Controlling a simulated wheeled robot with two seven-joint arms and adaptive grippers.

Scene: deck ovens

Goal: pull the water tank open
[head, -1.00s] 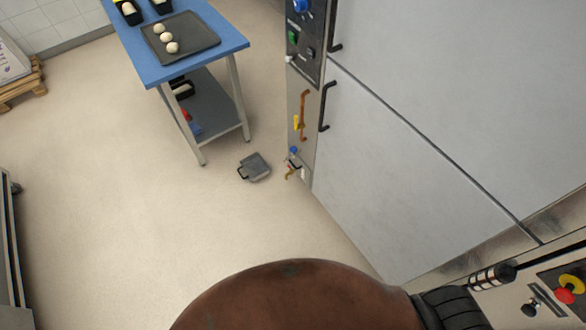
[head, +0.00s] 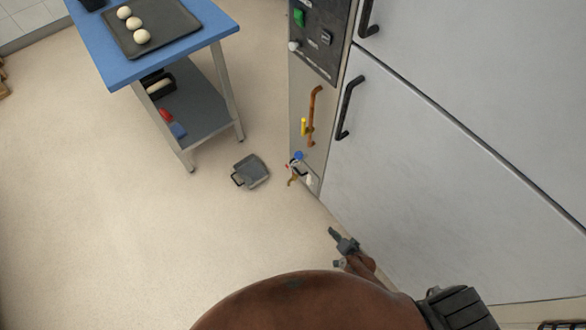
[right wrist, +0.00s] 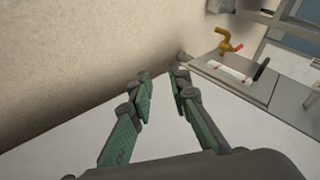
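The water tank is most likely the small front panel (right wrist: 240,76) low on the oven's side column. In the right wrist view it has a pale window strip with a red mark and a black handle (right wrist: 261,69). In the head view this low part of the column (head: 312,176) is small and partly hidden by fittings. A brass tap (right wrist: 226,42) with a red lever sits beside it. My right gripper (head: 335,248) is open and empty, short of the panel and apart from it; its two fingers (right wrist: 162,76) show a gap in the wrist view. My left gripper is not in view.
A large pale oven door (head: 440,190) with a black handle (head: 349,108) stands at right. A copper pipe (head: 314,112) with a yellow lever runs down the column. A grey pan (head: 251,171) lies on the floor near the blue-topped table (head: 104,66).

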